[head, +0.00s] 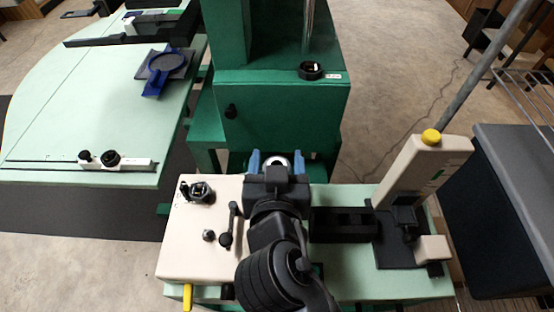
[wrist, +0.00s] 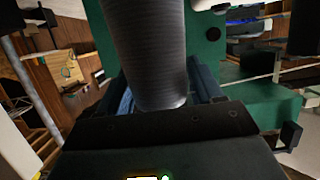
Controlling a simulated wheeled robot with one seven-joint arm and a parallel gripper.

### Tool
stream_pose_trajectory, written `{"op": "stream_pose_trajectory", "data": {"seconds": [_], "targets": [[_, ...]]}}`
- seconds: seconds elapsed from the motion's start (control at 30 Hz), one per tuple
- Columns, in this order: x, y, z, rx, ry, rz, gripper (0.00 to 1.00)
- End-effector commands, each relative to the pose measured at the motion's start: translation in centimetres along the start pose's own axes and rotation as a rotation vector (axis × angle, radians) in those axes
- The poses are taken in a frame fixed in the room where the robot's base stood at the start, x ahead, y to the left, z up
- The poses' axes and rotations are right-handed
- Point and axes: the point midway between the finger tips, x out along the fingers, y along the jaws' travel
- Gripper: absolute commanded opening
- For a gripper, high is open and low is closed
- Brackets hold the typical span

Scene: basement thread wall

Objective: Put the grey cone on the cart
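The grey cone (wrist: 147,45) is large in the wrist view, with fine ribs like wound thread, and sits between the blue fingers of my gripper (wrist: 165,95). In the head view my gripper (head: 278,161) points away over the far edge of the bench, with a pale round bit of the cone (head: 279,161) between its fingers. The fingers appear closed on it. Most of the cone is hidden by the gripper in the head view. A dark unit with a grey top (head: 515,165) at the right edge may be the cart; I cannot tell.
A green machine (head: 280,110) stands just beyond my gripper. A cream and green machine bench (head: 200,245) lies below my arm, with a cream upright (head: 425,165) at right. A pale green table (head: 90,120) is at left. Bare floor (head: 400,90) shows behind the right side.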

Motion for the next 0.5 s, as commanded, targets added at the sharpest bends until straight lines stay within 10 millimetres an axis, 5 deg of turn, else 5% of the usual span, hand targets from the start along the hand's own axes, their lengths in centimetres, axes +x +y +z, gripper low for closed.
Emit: {"op": "stream_pose_trajectory", "data": {"seconds": [0.17, 0.5], "targets": [[0.0, 0.0, 0.01, 0.0, 0.0, 0.0, 0.82], [-0.71, -0.06, 0.17, -0.001, -0.001, -0.002, 0.82]]}}
